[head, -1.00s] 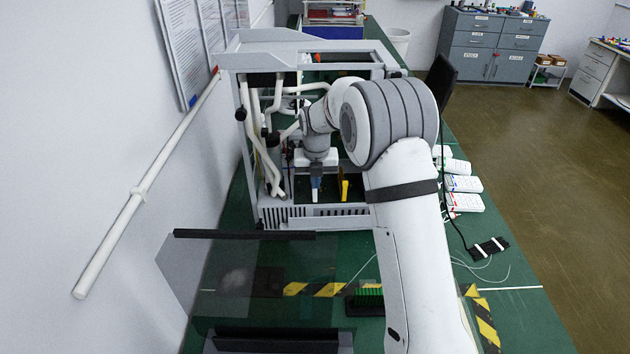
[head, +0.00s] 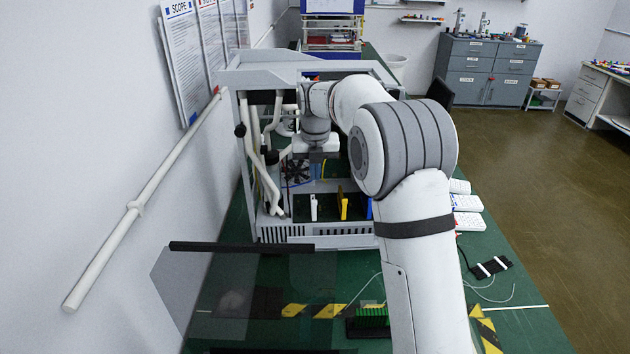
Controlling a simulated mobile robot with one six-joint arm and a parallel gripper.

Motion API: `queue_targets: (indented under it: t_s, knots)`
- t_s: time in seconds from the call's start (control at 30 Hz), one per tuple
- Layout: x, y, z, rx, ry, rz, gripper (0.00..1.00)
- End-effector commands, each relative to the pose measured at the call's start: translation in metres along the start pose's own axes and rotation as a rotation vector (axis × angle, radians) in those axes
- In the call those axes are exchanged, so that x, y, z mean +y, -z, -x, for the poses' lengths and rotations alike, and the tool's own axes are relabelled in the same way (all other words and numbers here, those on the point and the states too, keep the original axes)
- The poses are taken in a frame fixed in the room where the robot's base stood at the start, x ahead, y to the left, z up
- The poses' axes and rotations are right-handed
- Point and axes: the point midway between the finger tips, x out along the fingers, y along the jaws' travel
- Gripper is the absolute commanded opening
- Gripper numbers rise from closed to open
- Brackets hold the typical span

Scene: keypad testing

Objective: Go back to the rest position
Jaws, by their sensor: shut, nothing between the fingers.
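My arm reaches forward from the lower right over the green table. My gripper (head: 317,156) hangs pointing down inside the open front of a grey frame-like enclosure (head: 315,240). It is shut and holds nothing; its fingertips are small and hard to make out. Below it, apart from it, a white upright piece (head: 313,208) stands on the dark floor of the enclosure. A yellow upright piece (head: 343,206) stands to its right, and a blue one (head: 369,208) is partly behind my arm.
White pipes (head: 262,160) run down the enclosure's left side, and a fan (head: 297,171) sits behind. A clear panel with a black edge (head: 242,247) stands in front. White handsets (head: 467,210) lie right of my arm. A green brush-like block (head: 369,320) lies in front.

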Motion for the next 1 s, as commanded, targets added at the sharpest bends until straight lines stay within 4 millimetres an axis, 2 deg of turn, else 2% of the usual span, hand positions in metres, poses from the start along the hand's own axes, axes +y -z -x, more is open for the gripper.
queue_targets:
  t_s: [0.3,0.47,0.7,1.0]
  knots:
    - [-0.001,0.002,0.002,-0.001,0.000,-0.014,0.00]
    - [-0.014,0.018,0.021,-0.011,-0.003,-0.199,0.00]
    - [-0.051,0.080,0.065,-0.036,-0.020,-0.797,0.00]
    - [-0.089,0.175,0.097,-0.058,-0.063,-1.586,0.00]
